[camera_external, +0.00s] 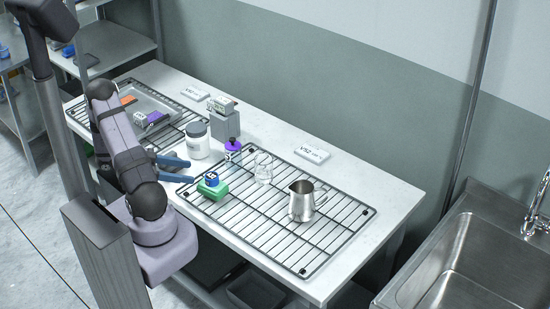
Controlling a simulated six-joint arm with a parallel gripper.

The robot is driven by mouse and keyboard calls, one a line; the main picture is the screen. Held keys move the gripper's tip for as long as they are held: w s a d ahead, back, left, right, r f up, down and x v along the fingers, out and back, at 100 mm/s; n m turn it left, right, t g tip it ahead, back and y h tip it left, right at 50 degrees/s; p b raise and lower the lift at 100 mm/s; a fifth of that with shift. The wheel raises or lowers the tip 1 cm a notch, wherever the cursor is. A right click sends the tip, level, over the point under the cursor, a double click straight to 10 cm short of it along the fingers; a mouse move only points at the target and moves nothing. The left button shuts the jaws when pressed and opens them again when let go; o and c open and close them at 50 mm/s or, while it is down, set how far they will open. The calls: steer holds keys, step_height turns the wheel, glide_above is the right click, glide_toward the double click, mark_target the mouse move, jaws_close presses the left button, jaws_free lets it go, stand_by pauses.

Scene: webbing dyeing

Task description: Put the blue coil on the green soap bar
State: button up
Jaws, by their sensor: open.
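The blue coil (211,178) has a white-and-dark marking and sits on top of the green soap bar (214,190). The soap bar lies on the left part of the near wire rack. My gripper (191,171) has two blue fingers spread apart with nothing visible between them. It is just left of the coil and soap bar, apart from both in this view. My arm partly hides the table's left side.
On the near rack (282,262) stand a steel pitcher (301,202) and a clear glass vessel (263,168). A purple-topped item (232,146), a white jar (196,141) and a grey block (225,125) stand behind. The rack's front right is clear.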

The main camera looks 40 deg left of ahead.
steer(key=shift+v, duration=1.3)
steer(key=w+a+y, duration=0.3)
steer(key=w+y, duration=0.1)
steer(key=w, duration=0.5)
step_height(320, 180, up, 2)
steer(key=n+g+y, duration=0.6)
glide_above(212, 176)
steer(key=s+d+g+h, duration=0.2)
steer(key=s+d+g, duration=0.3)
steer(key=s+d, duration=0.8)
steer(key=d, duration=0.3)
steer(key=shift+n+h, duration=0.3)
steer(key=shift+n, duration=0.1)
